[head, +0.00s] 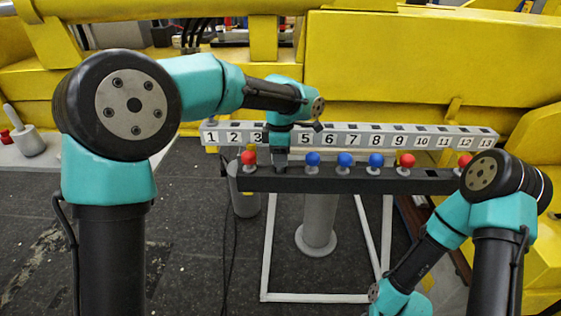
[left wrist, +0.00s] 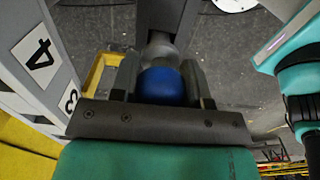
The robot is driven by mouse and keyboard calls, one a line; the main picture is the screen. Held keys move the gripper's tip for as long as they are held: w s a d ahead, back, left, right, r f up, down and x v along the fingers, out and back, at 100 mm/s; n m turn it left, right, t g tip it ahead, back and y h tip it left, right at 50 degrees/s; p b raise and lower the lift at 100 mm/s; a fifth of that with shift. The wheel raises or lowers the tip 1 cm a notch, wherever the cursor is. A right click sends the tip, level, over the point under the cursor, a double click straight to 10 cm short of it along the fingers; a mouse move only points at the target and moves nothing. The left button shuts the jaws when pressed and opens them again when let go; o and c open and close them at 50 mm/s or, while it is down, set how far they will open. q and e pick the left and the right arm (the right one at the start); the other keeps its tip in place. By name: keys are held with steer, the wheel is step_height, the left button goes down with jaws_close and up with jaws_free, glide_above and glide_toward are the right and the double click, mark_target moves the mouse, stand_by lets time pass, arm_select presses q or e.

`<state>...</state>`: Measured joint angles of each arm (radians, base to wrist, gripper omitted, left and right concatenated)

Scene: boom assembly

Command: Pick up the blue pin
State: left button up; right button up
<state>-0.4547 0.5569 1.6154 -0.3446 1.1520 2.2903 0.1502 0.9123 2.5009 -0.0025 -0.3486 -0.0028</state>
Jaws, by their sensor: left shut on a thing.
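My left gripper (head: 281,160) points down at the dark rail (head: 340,181), between a red pin on its left and a blue pin (head: 313,159) on its right. In the left wrist view its two fingers (left wrist: 162,85) are shut on a blue-headed pin (left wrist: 163,84). That pin's grey collar (left wrist: 158,50) shows beyond the head, in line with the dark rail. In the head view the held pin is hidden by the gripper. I cannot tell whether it is still seated in the rail. My right gripper is out of view.
The rail also holds red pins (head: 249,158) and more blue pins (head: 376,160). A white strip numbered 1 to 13 (head: 371,142) runs behind it. Yellow machinery (head: 430,60) fills the back. My right arm is low at the right. A grey stand (head: 319,222) is below the rail.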

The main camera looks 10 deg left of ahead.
arm_select(q)
step_height(320, 180, up, 8)
steer(key=shift+f, duration=0.15)
stand_by(0.6)
step_height(320, 180, up, 8)
steer(key=shift+f, duration=0.25)
stand_by(1.2)
